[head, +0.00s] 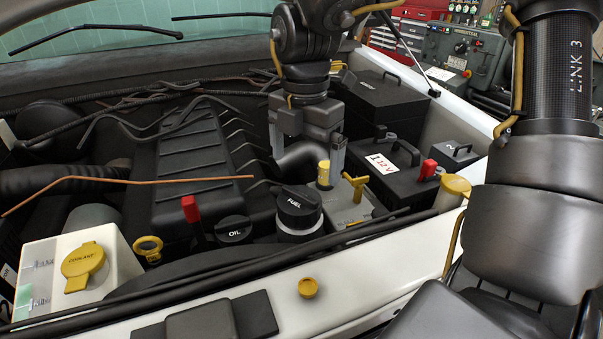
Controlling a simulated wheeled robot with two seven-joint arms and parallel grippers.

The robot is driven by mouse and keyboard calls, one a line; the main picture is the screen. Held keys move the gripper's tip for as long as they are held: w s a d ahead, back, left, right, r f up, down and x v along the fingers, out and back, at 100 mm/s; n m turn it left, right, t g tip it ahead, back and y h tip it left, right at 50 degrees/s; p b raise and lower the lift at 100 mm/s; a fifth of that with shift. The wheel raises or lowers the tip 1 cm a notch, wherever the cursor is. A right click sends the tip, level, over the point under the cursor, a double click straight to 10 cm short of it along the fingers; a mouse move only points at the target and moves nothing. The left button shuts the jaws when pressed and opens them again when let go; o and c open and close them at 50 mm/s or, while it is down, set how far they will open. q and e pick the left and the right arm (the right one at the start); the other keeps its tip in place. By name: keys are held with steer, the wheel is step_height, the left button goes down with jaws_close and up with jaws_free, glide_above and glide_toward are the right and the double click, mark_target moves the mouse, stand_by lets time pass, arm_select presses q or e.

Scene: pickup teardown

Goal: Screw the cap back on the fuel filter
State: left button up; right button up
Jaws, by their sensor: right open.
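The fuel filter's round black cap (299,203), marked FUEL, sits on top of the filter body (299,234) in the engine bay. A pale ring shows under the cap's edge; I cannot tell how tightly the cap is seated. My right gripper (308,158) points down above and slightly behind the cap, apart from it. Its fingers are open, with nothing held between them; a grey hose shows behind. My left gripper is not in view.
A yellow-topped post (323,174) and a yellow T-handle (355,186) stand close right of the filter. The black OIL cap (233,229) is to its left. The battery (385,170) is behind right. A small yellow cap (308,288) lies on the white front edge.

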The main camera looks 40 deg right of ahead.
mark_target(302, 197)
steer(key=f, duration=0.1)
steer(key=w+f, duration=0.1)
steer(key=f, duration=0.1)
steer(key=shift+f+p, duration=0.2)
steer(key=shift+p, duration=0.15)
step_height(302, 197, down, 5)
steer(key=shift+s+f+p, duration=0.1)
steer(key=shift+p, duration=0.55)
steer(key=shift+f, duration=0.65)
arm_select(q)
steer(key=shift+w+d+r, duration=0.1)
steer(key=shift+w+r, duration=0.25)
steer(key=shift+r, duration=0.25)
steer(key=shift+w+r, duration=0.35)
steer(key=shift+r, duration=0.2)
arm_select(e)
steer(key=shift+c, duration=0.4)
